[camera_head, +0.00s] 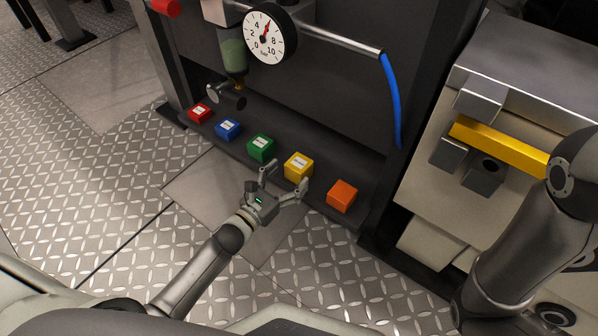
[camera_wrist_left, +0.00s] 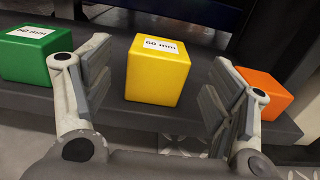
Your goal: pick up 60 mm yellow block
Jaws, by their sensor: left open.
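The yellow block (camera_head: 298,167) with a white label sits on a dark low ledge, between the green block and the orange block. In the left wrist view the yellow block (camera_wrist_left: 158,72) reads "60 mm" and stands upright, centred beyond the gap between my fingers. My left gripper (camera_head: 283,180) is open and empty, just in front of the yellow block and apart from it as far as I can tell. It also shows in the left wrist view (camera_wrist_left: 165,95), with one finger on each side. My right gripper is not in view.
The green block (camera_head: 261,148), blue block (camera_head: 228,128) and red block (camera_head: 199,112) sit to the left; the orange block (camera_head: 342,195) is to the right. A pressure gauge (camera_head: 270,34) and a blue hose (camera_head: 391,100) are above the ledge (camera_head: 320,186).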

